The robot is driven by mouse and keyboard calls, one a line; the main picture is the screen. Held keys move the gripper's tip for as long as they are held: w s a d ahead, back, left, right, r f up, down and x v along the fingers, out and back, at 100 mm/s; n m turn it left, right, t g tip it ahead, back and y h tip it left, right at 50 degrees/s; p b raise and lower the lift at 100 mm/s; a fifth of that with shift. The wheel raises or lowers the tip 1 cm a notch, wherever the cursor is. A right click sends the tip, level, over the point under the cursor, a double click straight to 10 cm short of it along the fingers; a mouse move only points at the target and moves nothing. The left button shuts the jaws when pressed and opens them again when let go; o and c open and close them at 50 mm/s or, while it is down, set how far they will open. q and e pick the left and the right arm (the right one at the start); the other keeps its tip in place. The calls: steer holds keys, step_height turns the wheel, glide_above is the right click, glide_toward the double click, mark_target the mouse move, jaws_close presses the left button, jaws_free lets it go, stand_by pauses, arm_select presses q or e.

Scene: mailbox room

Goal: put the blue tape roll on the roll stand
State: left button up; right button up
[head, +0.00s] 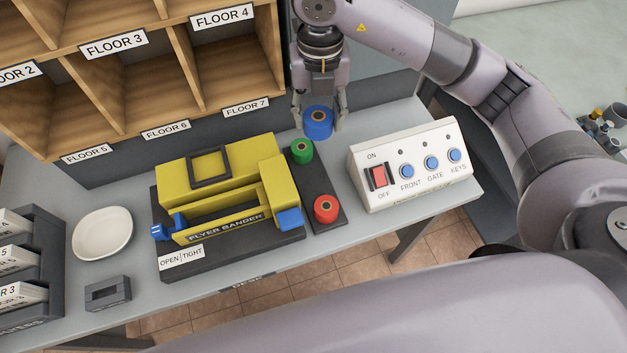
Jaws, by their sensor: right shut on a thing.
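The blue tape roll (318,123) is between the fingers of my right gripper (319,115), which points down and is shut on it. The roll is upright with its hole facing up. The dark roll stand (313,180) is a narrow plate beside the yellow bander. My left gripper is not in view.
The yellow flyer bander (222,180) stands left of the stand. A white switch box (415,165) stands close on the right. Wooden floor slots (130,60) rise at the back left. A white dish (102,233) and a grey block (107,293) lie at left.

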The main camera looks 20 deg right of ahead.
steer(key=m, duration=0.6)
steer(key=shift+w+a+f, duration=0.2)
steer(key=shift+a+f, duration=0.1)
steer(key=shift+a, duration=0.1)
step_height(320, 180, down, 15)
steer(key=shift+f+b, duration=0.1)
steer(key=shift+b, duration=0.3)
step_height(320, 180, down, 5)
steer(key=shift+r, duration=0.2)
steer(key=shift+f, duration=0.1)
steer(key=o, duration=1.2)
steer(key=shift+f, duration=0.1)
steer(key=shift+c, duration=0.2)
